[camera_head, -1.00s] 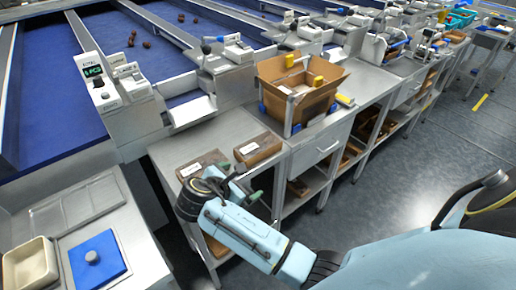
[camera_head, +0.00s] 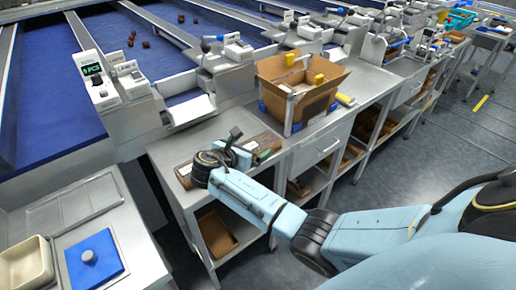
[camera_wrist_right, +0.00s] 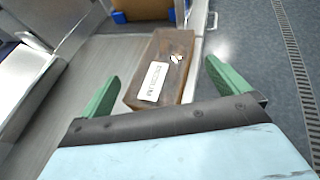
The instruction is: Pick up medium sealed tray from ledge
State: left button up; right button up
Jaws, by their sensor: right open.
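A brown sealed tray with a white label (camera_wrist_right: 165,68) lies on the steel ledge (camera_wrist_right: 105,70). In the right wrist view it sits between and slightly beyond the two green fingertips of my right gripper (camera_wrist_right: 161,72). The fingers are apart, with nothing held. In the head view my right gripper (camera_head: 254,152) is over this tray (camera_head: 267,141) and hides part of it. A second brown tray (camera_head: 184,172) lies to its left, partly hidden by my wrist. My left gripper is out of view.
An open cardboard box (camera_head: 297,95) stands on the ledge beyond the tray. A scale with a green display (camera_head: 93,70) stands at the left by the blue belt. A blue-lidded container (camera_head: 95,260) is at lower left. Shelves lie below the ledge.

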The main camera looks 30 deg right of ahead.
aim_at(256, 144)
jog(key=x, duration=0.3)
jog(key=shift+w+d+f+b, duration=0.1)
jog(key=shift+d+f+b, duration=0.1)
jog(key=shift+b, duration=0.1)
jog(key=shift+r, duration=0.1)
jog(key=c, duration=1.2)
